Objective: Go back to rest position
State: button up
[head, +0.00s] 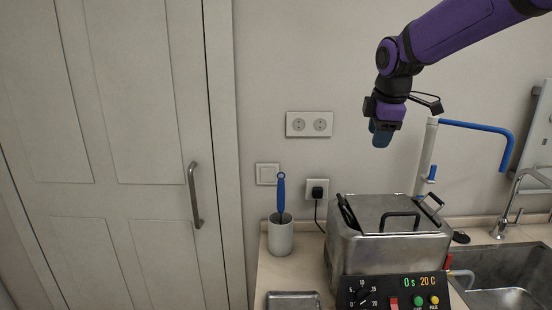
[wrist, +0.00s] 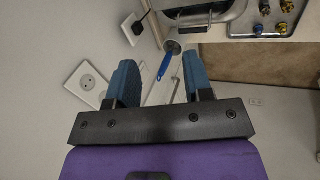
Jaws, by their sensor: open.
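My purple arm reaches in from the upper right of the head view. My gripper (head: 382,134) hangs in the air above the metal bath, near the wall. In the wrist view my gripper (wrist: 162,85) shows two blue fingers spread apart with nothing held between them. The blue-handled tool visible past the fingers is well beyond them and not touched.
A metal bath with a lid (head: 385,225) and control panel (head: 395,292) stands on the counter. Left of it is a white cup (head: 280,238) holding a blue-handled tool (head: 281,190). A sink (head: 500,275) and blue-topped pipe (head: 480,129) are at right; a door (head: 120,150) is at left.

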jog(key=s+d+f+m, duration=0.1)
jog(key=s+d+m, duration=0.2)
jog(key=s+m, duration=0.5)
jog(key=s+d+f+m+t, duration=0.1)
jog(key=s+d+m, duration=0.2)
jog(key=s, duration=2.1)
jog(key=shift+s+d+f+m, duration=0.15)
jog(key=shift+s+f+m, duration=0.2)
jog(key=shift+m, duration=2.45)
